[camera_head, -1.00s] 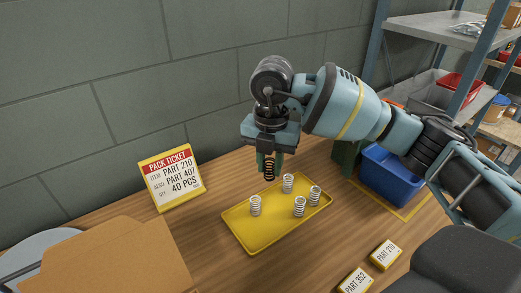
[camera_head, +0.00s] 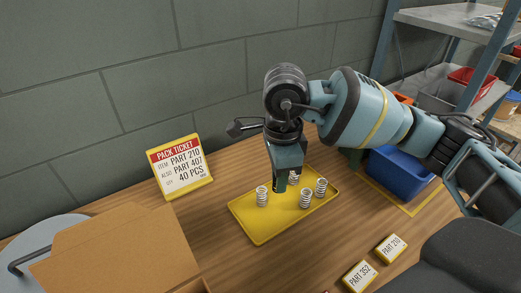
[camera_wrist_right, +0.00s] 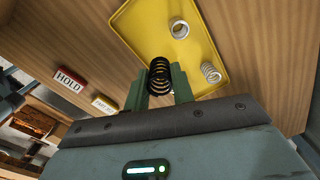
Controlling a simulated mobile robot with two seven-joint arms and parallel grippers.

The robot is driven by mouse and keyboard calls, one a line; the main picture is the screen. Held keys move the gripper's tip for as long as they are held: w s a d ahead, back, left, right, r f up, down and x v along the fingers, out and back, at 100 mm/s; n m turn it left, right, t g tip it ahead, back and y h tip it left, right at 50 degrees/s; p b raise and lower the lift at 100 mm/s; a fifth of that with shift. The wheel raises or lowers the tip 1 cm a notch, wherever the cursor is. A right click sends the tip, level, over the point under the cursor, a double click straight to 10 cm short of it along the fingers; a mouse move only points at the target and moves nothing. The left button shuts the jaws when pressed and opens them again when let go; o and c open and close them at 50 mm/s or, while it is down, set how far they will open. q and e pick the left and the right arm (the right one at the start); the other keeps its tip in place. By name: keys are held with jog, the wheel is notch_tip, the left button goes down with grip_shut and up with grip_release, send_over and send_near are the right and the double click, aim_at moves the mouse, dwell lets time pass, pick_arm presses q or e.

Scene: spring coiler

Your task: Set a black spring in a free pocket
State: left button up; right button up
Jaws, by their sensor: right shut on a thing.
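My right gripper (camera_head: 281,183) is pointed down over the yellow tray (camera_head: 262,234) and shut on a black spring. In the right wrist view the black spring (camera_wrist_right: 160,76) stands between the two green fingers. In the head view the gripper mostly hides this spring. I cannot make out the tray's pockets. My left gripper is not in view.
A pack ticket (camera_head: 182,168) stands at the back left of the table. A blue bin (camera_head: 398,175) is at the right, and two yellow part labels lie in front (camera_head: 390,248) (camera_head: 359,276). A cardboard box (camera_head: 115,250) is at the left front.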

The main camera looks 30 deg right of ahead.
jog(key=s+n, duration=0.1)
jog(key=n, duration=0.6)
jog(key=s+a+n, duration=0.1)
jog(key=s+n, duration=0.1)
jog(key=n, duration=0.5)
jog(key=s+f+n, duration=0.1)
jog(key=s+n, duration=0.1)
jog(key=n, duration=0.5)
jog(key=shift+a, duration=0.2)
jog(key=shift+d, duration=0.15)
